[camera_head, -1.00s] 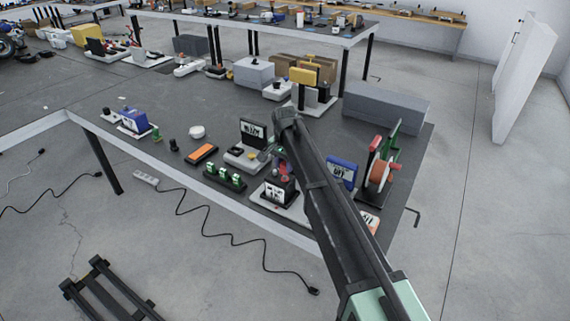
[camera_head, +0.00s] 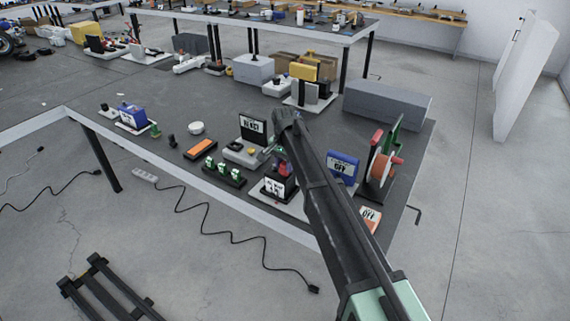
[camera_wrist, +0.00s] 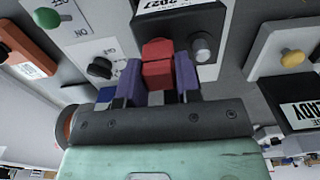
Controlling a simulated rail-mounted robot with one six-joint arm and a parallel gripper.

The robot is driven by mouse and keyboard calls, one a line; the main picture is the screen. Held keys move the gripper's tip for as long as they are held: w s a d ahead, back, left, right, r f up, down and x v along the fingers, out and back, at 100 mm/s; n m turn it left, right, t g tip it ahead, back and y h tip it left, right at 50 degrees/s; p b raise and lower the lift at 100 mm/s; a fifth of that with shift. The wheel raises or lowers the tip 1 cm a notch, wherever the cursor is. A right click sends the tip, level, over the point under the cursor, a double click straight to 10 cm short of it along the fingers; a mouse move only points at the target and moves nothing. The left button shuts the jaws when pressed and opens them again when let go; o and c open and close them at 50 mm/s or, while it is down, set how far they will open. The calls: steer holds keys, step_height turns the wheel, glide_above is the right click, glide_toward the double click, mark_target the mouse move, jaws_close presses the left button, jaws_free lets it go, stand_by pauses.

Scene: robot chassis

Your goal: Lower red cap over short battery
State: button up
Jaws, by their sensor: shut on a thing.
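The red cap (camera_wrist: 157,66) is a small red block between the two purple fingers of my gripper (camera_wrist: 158,80) in the wrist view. The fingers are shut on its sides. In the head view a small red part (camera_head: 284,168) shows beside the end of my arm, above a black labelled box (camera_head: 279,187); my arm partly hides this area. I cannot make out the short battery for certain in either view. What lies directly under the cap is hidden by the cap and fingers.
A black labelled display (camera_head: 252,130), a black rack with green pieces (camera_head: 224,174), an orange-topped box (camera_head: 201,148) and a blue labelled box (camera_head: 341,168) stand nearby on the table.

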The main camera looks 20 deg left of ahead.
steer(key=shift+f, duration=0.3)
steer(key=o, duration=1)
steer(key=shift+r, duration=0.1)
step_height(320, 180, up, 11)
steer(key=p, duration=1)
